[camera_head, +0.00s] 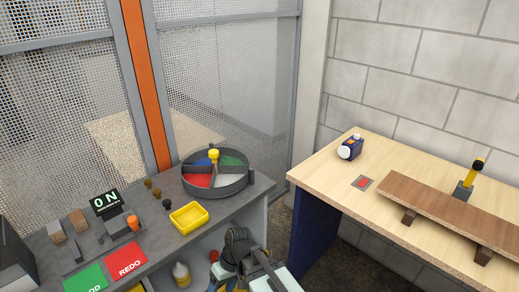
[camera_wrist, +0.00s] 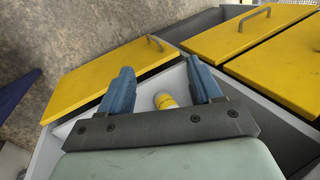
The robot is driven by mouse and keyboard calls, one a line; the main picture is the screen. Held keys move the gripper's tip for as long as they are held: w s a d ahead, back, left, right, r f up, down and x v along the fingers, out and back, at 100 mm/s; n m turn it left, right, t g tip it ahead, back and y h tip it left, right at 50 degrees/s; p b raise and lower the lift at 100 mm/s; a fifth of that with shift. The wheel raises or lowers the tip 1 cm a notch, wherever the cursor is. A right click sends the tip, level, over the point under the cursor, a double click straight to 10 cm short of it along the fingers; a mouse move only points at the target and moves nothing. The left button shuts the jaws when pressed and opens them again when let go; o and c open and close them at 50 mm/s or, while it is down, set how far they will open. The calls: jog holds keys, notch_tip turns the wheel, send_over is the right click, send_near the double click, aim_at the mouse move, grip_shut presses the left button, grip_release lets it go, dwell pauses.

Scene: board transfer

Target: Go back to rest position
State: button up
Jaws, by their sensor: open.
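My gripper (camera_wrist: 160,67) is open, with its two blue fingers spread apart and nothing between their tips. A small yellow-and-white rounded object (camera_wrist: 165,100) shows through the gap, inside a pale compartment behind the fingers; I cannot tell how far away it is. In the head view, parts of my arm show at the bottom centre, in front of the grey bench (camera_head: 146,240); the fingers cannot be made out there.
A wooden table (camera_head: 332,178) stands at right, bearing a raised brown board (camera_head: 450,210). The grey bench carries a round divided tray (camera_head: 233,188), a yellow bin (camera_head: 189,218) and red and green pads. Yellow panels (camera_wrist: 110,78) with handles surround the gripper. Floor shows between bench and table.

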jog(key=s+d+f+m+g+h, duration=0.15)
jog(key=s+d+f, duration=0.25)
jog(key=d+f, duration=0.4)
jog(key=s+d+f+m, duration=0.3)
jog(key=s+d+f, duration=0.1)
jog(key=d+f, duration=0.35)
jog(key=s+d+f+m+g+h, duration=0.1)
jog(key=s+d+f+m, duration=0.1)
jog(key=s+d+f, duration=0.4)
jog(key=s+d+f+m+g, duration=0.1)
jog(key=s+d+f, duration=0.5)
jog(key=s+d, duration=0.1)
jog(key=shift+s+d+f+h, duration=0.25)
jog(key=shift+d+h, duration=0.2)
